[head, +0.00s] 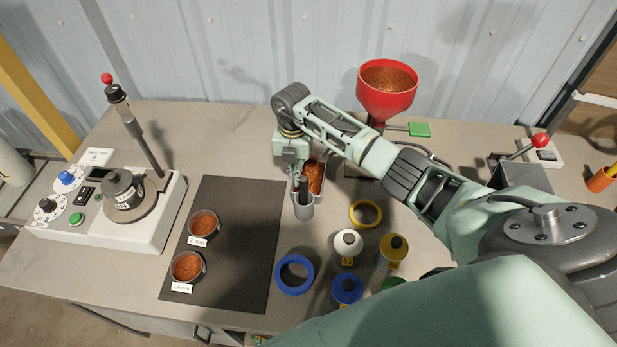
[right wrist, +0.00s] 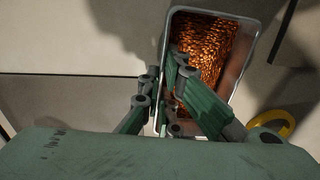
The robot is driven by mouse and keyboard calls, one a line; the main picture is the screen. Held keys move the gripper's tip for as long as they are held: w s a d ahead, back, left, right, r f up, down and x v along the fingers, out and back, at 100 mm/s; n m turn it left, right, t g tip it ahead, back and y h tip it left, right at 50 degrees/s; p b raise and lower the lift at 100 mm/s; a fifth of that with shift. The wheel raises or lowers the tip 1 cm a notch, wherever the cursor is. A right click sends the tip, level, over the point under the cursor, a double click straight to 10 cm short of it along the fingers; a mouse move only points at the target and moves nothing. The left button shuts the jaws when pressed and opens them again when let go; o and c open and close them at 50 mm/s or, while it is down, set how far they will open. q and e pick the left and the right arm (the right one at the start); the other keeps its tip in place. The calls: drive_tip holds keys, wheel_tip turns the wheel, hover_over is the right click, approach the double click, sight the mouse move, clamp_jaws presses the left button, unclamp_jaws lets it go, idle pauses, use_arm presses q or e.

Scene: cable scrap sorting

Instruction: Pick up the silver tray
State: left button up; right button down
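The silver tray (head: 304,211) stands near the middle of the bench, with copper granules (head: 315,177) in it. In the right wrist view the tray (right wrist: 246,62) is a narrow rectangular container, its granules heaped toward the far end. My right gripper (head: 300,187) is down at the tray's left side and near end. In the right wrist view its fingers (right wrist: 162,78) straddle the tray's left wall, one outside and one inside. Whether they press on the wall is not clear. The tray's near end is partly hidden by the fingers. My left gripper is not in view.
A red funnel (head: 386,101) with granules stands behind. A dark mat (head: 232,253) with two labelled cups (head: 203,225) lies left. A yellow ring (head: 365,205), a blue ring (head: 294,289) and several spools are in front. A white machine (head: 150,225) stands far left.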

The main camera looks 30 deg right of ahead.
drive_tip(key=shift+w+r+b, duration=0.1)
drive_tip(key=shift+r+b, duration=0.2)
drive_tip(key=shift+r, duration=0.15)
wheel_tip(320, 180, up, 2)
drive_tip(key=shift+r+b, duration=0.1)
drive_tip(key=shift+b, duration=0.55)
drive_tip(key=w+a+b, duration=0.2)
drive_tip(key=w+a, duration=0.1)
drive_tip(key=a, duration=0.1)
drive_tip(key=w+a+b, duration=0.3)
drive_tip(key=a, duration=0.1)
drive_tip(key=w+a+b, duration=0.3)
drive_tip(key=a, duration=0.2)
drive_tip(key=shift+w+r, duration=0.1)
drive_tip(key=shift+w, duration=0.25)
drive_tip(key=shift+w+a+r+b, duration=0.15)
drive_tip(key=shift+w+a+b, duration=0.35)
drive_tip(key=shift+a+b, duration=0.2)
